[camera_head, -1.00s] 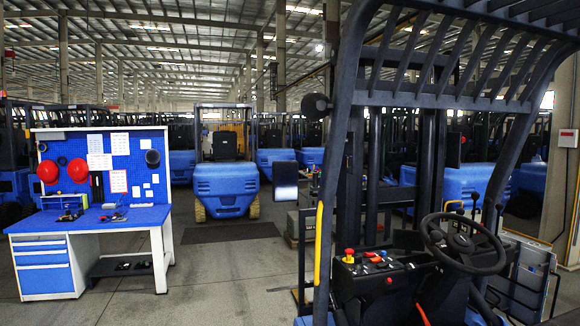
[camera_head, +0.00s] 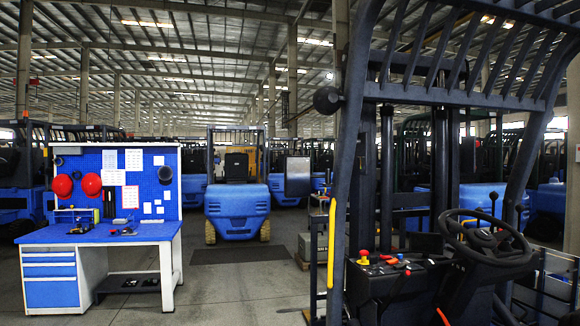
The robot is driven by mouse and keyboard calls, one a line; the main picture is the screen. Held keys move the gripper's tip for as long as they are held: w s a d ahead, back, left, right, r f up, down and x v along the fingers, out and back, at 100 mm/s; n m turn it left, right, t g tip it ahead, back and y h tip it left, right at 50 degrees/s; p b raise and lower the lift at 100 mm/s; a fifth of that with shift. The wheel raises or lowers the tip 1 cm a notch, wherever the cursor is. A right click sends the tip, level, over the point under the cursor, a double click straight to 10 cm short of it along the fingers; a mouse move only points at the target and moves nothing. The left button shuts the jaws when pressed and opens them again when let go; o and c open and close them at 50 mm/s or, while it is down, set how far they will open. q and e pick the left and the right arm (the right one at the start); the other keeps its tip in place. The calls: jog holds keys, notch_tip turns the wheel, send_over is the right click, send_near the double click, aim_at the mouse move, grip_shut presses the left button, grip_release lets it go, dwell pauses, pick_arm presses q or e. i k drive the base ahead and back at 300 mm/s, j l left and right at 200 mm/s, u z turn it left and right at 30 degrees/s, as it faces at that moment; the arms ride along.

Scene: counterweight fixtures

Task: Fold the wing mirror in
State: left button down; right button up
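A rectangular wing mirror (camera_head: 298,176) with a dark frame and a grey face stands out to the left of the near forklift's front post (camera_head: 350,150). How its arm joins the forklift is not clear. A round dark fitting (camera_head: 327,100) sits higher on the same post; I cannot tell what it is. Neither of my grippers is in view, and nothing touches the mirror.
The near forklift's steering wheel (camera_head: 487,240) and control console (camera_head: 390,270) fill the lower right. A blue workbench (camera_head: 100,235) stands at left. Another blue forklift (camera_head: 237,205) is parked behind. Open floor (camera_head: 235,285) lies between bench and near forklift.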

aim_at(298, 176)
jog(key=i+j+z, duration=0.25)
jog(key=i+j, duration=0.25)
jog(key=i, duration=0.5)
jog(key=i+j+z, duration=0.2)
jog(key=i+j, duration=0.45)
jog(key=i, duration=0.35)
jog(key=i+j+z, duration=0.25)
jog(key=i+j, duration=0.6)
jog(key=i, duration=0.05)
